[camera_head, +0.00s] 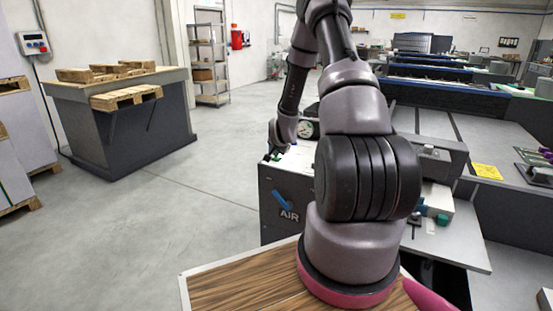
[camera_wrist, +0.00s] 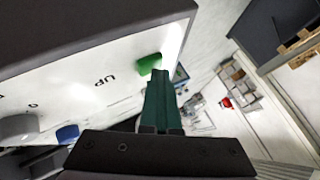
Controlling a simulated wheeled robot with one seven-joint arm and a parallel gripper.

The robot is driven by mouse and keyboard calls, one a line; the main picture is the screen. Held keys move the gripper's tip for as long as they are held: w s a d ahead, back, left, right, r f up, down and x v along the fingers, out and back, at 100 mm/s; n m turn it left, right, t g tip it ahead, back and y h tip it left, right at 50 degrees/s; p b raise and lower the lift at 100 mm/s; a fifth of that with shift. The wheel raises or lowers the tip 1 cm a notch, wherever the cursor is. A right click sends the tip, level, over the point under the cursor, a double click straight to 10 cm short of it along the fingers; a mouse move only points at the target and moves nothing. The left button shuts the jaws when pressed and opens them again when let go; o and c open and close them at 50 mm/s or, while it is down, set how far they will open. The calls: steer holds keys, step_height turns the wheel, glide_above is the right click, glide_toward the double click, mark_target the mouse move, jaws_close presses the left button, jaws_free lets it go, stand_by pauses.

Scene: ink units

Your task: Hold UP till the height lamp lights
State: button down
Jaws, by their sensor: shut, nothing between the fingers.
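In the wrist view, a white panel carries a green button (camera_wrist: 149,64) beside the printed word UP (camera_wrist: 105,80). My gripper (camera_wrist: 158,74) is shut and empty, its dark green fingers together. The fingertips are right at the green button's edge; I cannot tell whether they touch or press it. In the head view, my gripper (camera_head: 271,153) is small at the far left edge of the dark box marked AIR (camera_head: 289,215), and the green button cannot be made out. I cannot pick out the height lamp in either view.
A blue button (camera_wrist: 68,133) and a grey knob (camera_wrist: 18,128) are on the same panel. A round gauge (camera_head: 306,128) stands behind the box. A wood-topped surface (camera_head: 225,290) lies in front. Open floor (camera_head: 205,195) is at left, before a dark bench with pallets (camera_head: 125,125).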

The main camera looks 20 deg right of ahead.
steer(key=shift+r, duration=0.8)
steer(key=shift+r, duration=2.45)
steer(key=shift+r, duration=0.1)
step_height(320, 180, up, 11)
steer(key=n, duration=0.2)
glide_above(276, 159)
steer(key=s+a, duration=0.3)
steer(key=a, duration=0.1)
steer(key=s+a+r+n+y, duration=0.1)
steer(key=s+a+r, duration=0.2)
steer(key=s+r, duration=0.25)
steer(key=s+a+r+n+y, duration=0.1)
steer(key=s+a+r, duration=0.3)
steer(key=r, duration=0.3)
steer(key=s+a+r+n+y, duration=0.1)
steer(key=s+a+r, duration=0.1)
steer(key=s, duration=0.5)
steer(key=s+a+r+n+g, duration=0.1)
steer(key=s+a+r, duration=0.1)
steer(key=s, duration=0.6)
steer(key=s+a+r+n+y, duration=0.1)
steer(key=s+r, duration=0.3)
steer(key=s, duration=0.4)
steer(key=shift+s+a+r+n+g+y, duration=0.3)
steer(key=shift+a+n, duration=0.3)
steer(key=shift+a, duration=0.2)
steer(key=shift+w, duration=0.1)
